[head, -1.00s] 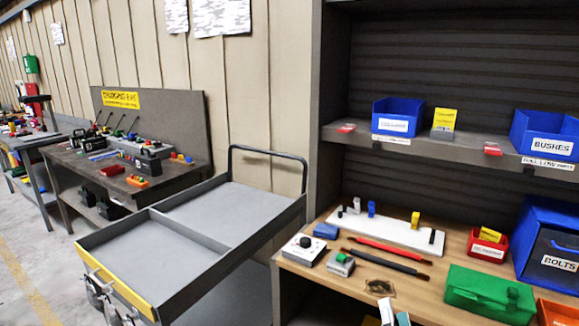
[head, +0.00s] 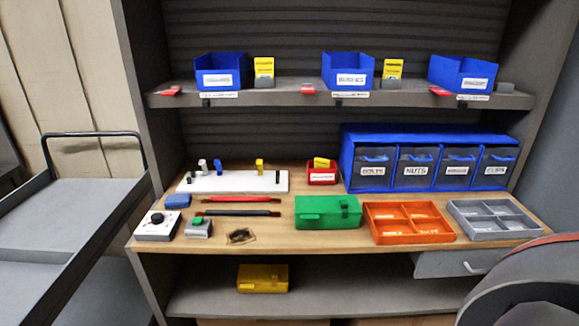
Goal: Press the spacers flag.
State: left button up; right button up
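Three blue open bins stand on the upper shelf: a left bin (head: 221,62), a middle bin (head: 347,62) whose label reads BUSHES, and a right bin (head: 470,66). The outer two labels are too small to read, so I cannot tell which bin is for spacers. Small red flags lie on the shelf's front edge: a left flag (head: 169,91), a middle flag (head: 308,89) and a right flag (head: 439,91). Each is just left of a bin. Neither of my grippers is in view.
Below, the wooden worktop holds a white board (head: 232,183), a green case (head: 328,212), an orange tray (head: 408,240), a grey tray (head: 494,236) and blue drawers (head: 390,180). A grey cart (head: 62,222) stands left. A dark rounded object (head: 530,295) fills the lower right corner.

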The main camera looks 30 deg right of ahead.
aim_at(435, 89)
jog(key=z, duration=1.9)
